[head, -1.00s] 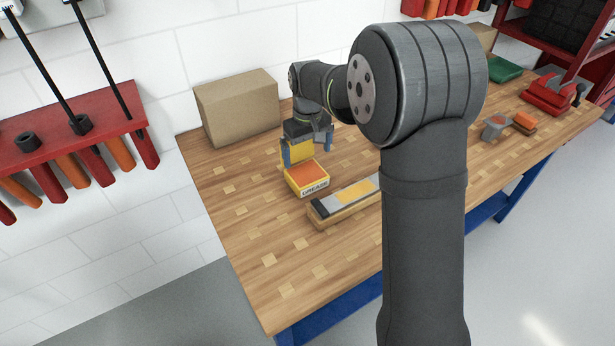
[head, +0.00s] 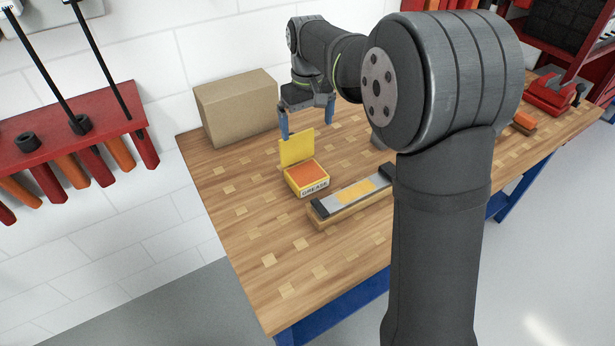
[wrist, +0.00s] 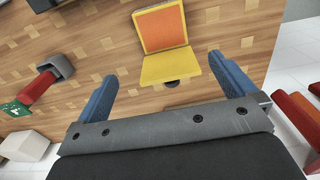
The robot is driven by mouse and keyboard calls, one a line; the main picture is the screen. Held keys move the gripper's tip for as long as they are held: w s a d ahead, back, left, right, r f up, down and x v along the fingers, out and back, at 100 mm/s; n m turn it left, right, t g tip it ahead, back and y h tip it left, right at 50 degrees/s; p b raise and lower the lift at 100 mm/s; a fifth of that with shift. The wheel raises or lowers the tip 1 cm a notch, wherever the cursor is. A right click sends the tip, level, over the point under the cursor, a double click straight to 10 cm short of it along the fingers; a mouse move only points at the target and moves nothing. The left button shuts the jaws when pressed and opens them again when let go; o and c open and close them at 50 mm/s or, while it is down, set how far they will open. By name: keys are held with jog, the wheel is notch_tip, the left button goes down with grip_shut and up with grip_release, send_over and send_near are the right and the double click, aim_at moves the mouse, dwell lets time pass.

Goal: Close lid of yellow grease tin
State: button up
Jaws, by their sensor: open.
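The yellow grease tin (head: 308,184) stands on the wooden workbench with orange grease showing inside. Its yellow lid (head: 297,147) stands up, hinged at the tin's rear edge, so the tin is open. In the wrist view the tin's orange inside (wrist: 163,30) and the lid (wrist: 170,66) lie ahead of the fingers. My gripper (head: 306,132) is open and empty, with blue fingers spread wide, above and behind the lid. In the wrist view my gripper (wrist: 170,80) has one finger on each side of the lid's line, apart from it.
A long block with a grey and yellow top (head: 352,193) lies just right of the tin. A cardboard box (head: 237,107) stands at the back left. A red tool rack (head: 75,125) is on the wall. The bench (head: 250,215) left of the tin is clear.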

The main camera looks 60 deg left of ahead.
jog(key=shift+r, duration=0.45)
